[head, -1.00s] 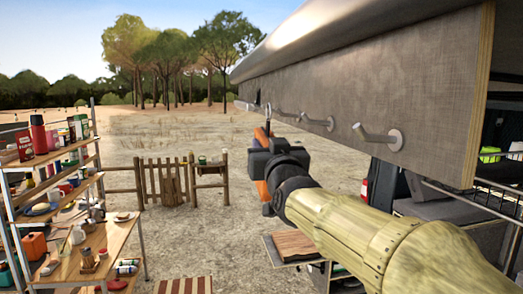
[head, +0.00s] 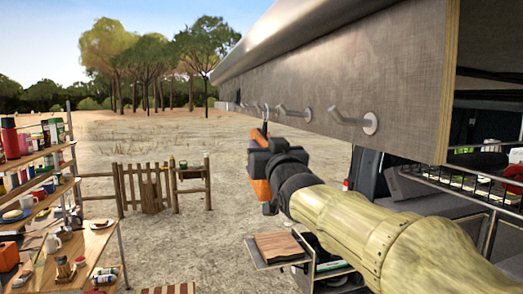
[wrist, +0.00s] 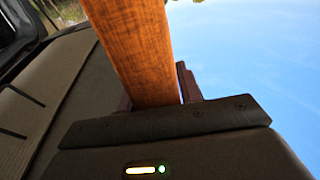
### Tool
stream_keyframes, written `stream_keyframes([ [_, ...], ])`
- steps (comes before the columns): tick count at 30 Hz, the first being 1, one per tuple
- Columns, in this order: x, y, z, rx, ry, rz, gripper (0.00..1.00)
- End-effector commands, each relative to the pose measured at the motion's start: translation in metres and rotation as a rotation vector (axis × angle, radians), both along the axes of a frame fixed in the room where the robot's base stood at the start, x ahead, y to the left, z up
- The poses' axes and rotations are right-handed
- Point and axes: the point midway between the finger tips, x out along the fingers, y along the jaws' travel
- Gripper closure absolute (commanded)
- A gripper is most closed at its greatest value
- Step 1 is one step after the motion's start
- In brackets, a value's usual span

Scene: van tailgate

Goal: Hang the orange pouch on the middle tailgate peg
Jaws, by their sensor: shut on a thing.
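The orange pouch (head: 262,190) hangs at my gripper (head: 258,150) in the head view, mostly hidden behind the gripper's dark body. A thin dark loop stands up above it. In the wrist view the jaws (wrist: 155,102) are shut on an orange-brown, strap-like part of the pouch (wrist: 130,45). The tailgate panel (head: 400,85) carries a row of metal pegs: the nearest peg (head: 350,119), another peg (head: 295,113) further along, and more beyond, crowded together. The loop appears just below the far pegs; I cannot tell whether it touches one.
The van's cargo area with a wire rack (head: 450,178) is at right, below the tailgate. A wooden-topped drawer unit (head: 280,246) stands below my arm. Loaded shelves (head: 70,182) are at left. A wooden fence (head: 150,188) stands behind, with open ground between.

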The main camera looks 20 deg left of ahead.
Motion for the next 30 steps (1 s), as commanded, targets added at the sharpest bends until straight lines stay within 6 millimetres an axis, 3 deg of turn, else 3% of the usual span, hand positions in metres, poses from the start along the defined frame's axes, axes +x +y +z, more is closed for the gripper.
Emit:
stream_keyframes([
  [24, 0.001, -0.0011, -0.0047, -0.001, 0.002, 0.001, 0.9],
  [25, 0.001, -0.0012, -0.0049, -0.001, 0.002, 0.001, 0.62],
  [28, 0.001, -0.0012, -0.0049, -0.001, 0.002, 0.001, 0.42],
  [30, 0.0009, -0.0012, -0.0047, -0.001, 0.001, 0.001, 0.38],
])
